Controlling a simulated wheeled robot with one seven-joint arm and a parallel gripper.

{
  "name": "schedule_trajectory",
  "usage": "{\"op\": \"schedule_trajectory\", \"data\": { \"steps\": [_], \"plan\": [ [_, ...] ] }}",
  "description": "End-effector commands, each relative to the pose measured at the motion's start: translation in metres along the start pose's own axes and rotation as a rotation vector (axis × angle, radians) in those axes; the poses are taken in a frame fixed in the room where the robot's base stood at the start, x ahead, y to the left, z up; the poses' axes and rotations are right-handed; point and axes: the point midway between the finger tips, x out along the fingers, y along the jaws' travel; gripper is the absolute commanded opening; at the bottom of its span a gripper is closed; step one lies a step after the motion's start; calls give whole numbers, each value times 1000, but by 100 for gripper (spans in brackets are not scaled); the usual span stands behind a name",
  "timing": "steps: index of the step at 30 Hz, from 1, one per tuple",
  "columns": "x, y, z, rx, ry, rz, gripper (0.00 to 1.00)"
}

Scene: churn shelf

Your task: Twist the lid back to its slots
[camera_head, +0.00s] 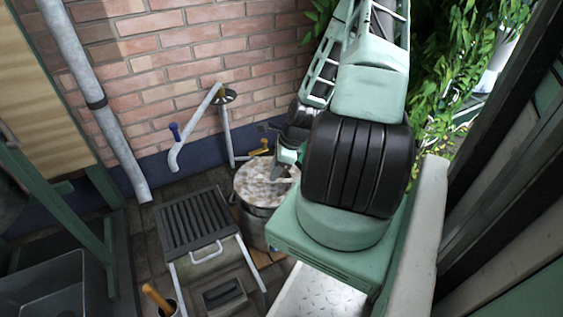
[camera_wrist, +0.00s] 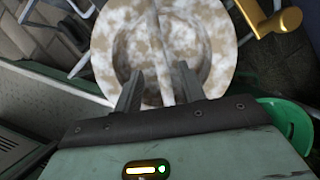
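The round lid (camera_head: 258,183), mottled white and brown, sits on top of the metal churn (camera_head: 252,228) beside the brick wall. In the wrist view the lid (camera_wrist: 207,47) fills the upper middle, with a raised bar handle (camera_wrist: 156,45) crossing its recessed centre. My gripper (camera_wrist: 157,72) is open, its two dark fingers on either side of the near part of the bar, with gaps visible on both sides. In the head view my gripper (camera_head: 287,170) is over the right part of the lid, partly hidden by my arm. The slots cannot be made out.
A yellow-handled tap (camera_head: 259,148) is just behind the churn and also shows in the wrist view (camera_wrist: 290,20). A dark slatted stand (camera_head: 195,220) stands close on the left. Plants are behind my arm.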

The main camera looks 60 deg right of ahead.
Motion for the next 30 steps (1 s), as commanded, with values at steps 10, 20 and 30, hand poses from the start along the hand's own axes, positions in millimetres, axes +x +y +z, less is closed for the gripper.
{"op": "schedule_trajectory", "data": {
  "steps": [10,20,30],
  "plan": [
    [63,0,-1,-2,0,1,40],
    [77,0,0,-2,0,-1,40],
    [77,0,0,-1,0,-1,1]
  ]
}}
